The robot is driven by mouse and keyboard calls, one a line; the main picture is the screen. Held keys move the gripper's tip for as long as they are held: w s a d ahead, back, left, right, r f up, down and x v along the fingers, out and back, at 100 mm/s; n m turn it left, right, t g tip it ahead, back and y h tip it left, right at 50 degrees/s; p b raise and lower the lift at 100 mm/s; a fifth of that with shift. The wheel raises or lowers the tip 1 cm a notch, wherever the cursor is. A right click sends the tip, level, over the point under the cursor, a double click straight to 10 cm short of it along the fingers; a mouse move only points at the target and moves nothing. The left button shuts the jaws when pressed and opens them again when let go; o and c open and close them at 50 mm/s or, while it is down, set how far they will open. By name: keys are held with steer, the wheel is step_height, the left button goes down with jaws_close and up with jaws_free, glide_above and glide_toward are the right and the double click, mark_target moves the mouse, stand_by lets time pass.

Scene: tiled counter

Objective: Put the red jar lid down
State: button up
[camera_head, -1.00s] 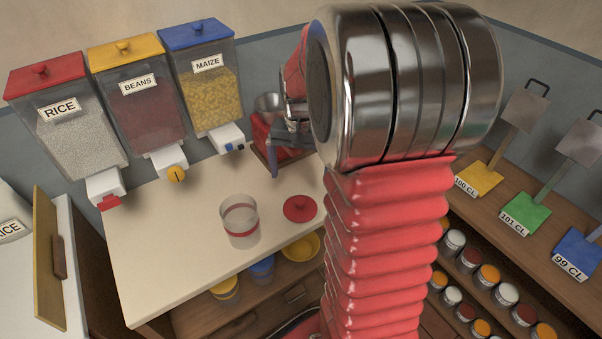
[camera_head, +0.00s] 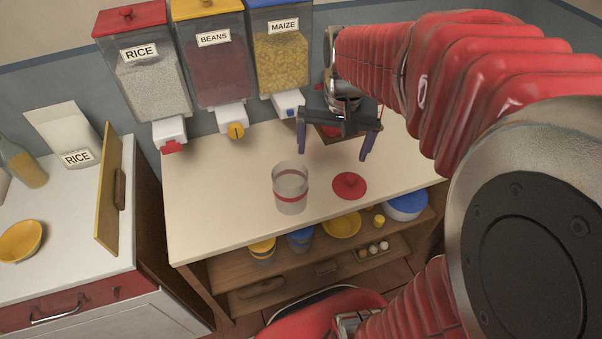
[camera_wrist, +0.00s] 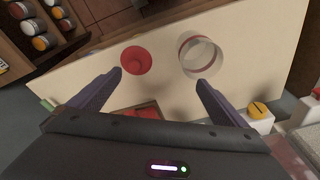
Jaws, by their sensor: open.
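The red jar lid (camera_head: 349,185) lies flat on the pale counter, knob up, just right of the clear jar. In the wrist view the lid (camera_wrist: 136,60) is near the left fingertip. The clear jar with a red band (camera_head: 290,188) stands upright and uncovered on the counter; it also shows in the wrist view (camera_wrist: 199,55). My gripper (camera_head: 334,152) is open and empty, above the rear part of the counter behind the lid. In the wrist view its fingers (camera_wrist: 158,77) are spread wide, and nothing is between them.
Dispensers of rice (camera_head: 146,75), beans (camera_head: 213,65) and maize (camera_head: 282,55) stand along the counter's back. A red object (camera_wrist: 140,112) lies beneath my gripper, mostly hidden. The pale counter (camera_head: 225,200) is clear left of the jar. A shelf below holds bowls and jars.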

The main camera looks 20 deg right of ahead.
steer(key=s+a+r+n+t, duration=0.1)
steer(key=s+a+r+n, duration=0.1)
steer(key=s+a, duration=0.3)
steer(key=s+a+r+n+t, duration=0.2)
steer(key=s+a+n, duration=0.2)
steer(key=s+a, duration=0.1)
steer(key=shift+s+a+r+t+y, duration=0.15)
steer(key=shift+a+r+t+y, duration=0.2)
steer(key=shift+a, duration=0.45)
